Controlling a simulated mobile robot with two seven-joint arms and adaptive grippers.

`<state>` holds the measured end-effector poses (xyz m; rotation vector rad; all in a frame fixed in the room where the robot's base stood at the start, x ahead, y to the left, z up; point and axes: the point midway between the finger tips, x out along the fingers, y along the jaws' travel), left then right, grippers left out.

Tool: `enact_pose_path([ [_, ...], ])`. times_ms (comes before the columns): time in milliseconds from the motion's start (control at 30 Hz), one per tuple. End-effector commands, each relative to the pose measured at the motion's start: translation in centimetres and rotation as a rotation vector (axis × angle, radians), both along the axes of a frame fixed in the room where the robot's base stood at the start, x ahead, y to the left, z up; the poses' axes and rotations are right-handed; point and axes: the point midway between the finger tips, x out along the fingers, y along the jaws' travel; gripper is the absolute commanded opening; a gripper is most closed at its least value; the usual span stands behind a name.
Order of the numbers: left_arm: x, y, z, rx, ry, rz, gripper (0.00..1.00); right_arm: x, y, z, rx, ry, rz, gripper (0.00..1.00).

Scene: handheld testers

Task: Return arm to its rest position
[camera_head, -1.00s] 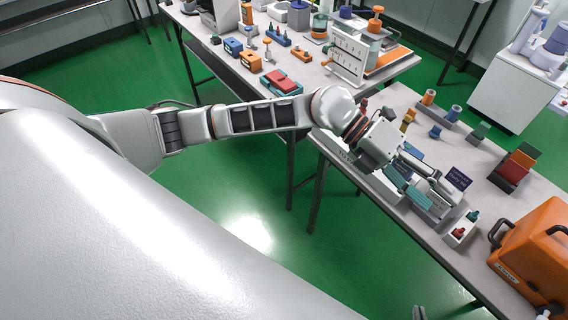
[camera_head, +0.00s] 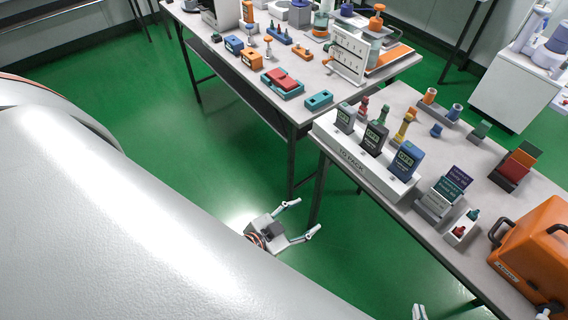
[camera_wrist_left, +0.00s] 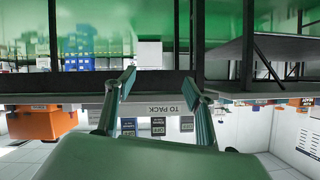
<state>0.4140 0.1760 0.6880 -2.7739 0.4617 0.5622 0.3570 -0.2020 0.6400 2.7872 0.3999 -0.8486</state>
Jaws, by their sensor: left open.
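My left gripper (camera_head: 307,216) is open and empty, low over the green floor in front of the benches. Its two spread fingers also show in the left wrist view (camera_wrist_left: 158,85). A white "TO PACK" rack (camera_head: 345,155) on the right bench holds a grey tester (camera_head: 346,118), a dark tester (camera_head: 375,138) and a blue tester (camera_head: 405,160), all upright. The rack appears upside down in the left wrist view (camera_wrist_left: 172,109).
The right bench (camera_head: 400,97) also carries a card holder (camera_head: 434,206), a small white block (camera_head: 461,230) and an orange case (camera_head: 537,252). The left bench (camera_head: 222,66) holds a red-and-teal tray (camera_head: 281,83) and a teal block (camera_head: 319,100). The floor around my left gripper is clear.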

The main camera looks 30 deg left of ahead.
Motion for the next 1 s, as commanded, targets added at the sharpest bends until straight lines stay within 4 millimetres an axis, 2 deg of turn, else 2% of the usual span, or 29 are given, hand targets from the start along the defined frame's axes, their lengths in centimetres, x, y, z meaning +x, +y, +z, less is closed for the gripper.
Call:
enact_pose_path([
  [33,-2.0,1.0,-1.8,-0.01,0.068,0.031,0.54,0.0,0.0,0.0,0.0,0.0,0.0,0.0],
  [100,-3.9,1.8,-3.3,-0.019,0.132,0.058,0.54,0.0,0.0,0.0,0.0,0.0,0.0,0.0],
  [200,-5.4,2.5,-4.5,-0.027,0.181,0.079,0.54,0.0,0.0,0.0,0.0,0.0,0.0,0.0],
  [867,-5.7,2.6,-4.7,-0.028,0.189,0.082,0.54,0.0,0.0,0.0,0.0,0.0,0.0,0.0],
  [967,-5.7,2.6,-4.7,-0.028,0.189,0.082,0.3,0.0,0.0,0.0,0.0,0.0,0.0,0.0],
  [1000,-5.6,2.6,-4.7,-0.028,0.189,0.082,0.28,0.0,0.0,0.0,0.0,0.0,0.0,0.0],
])
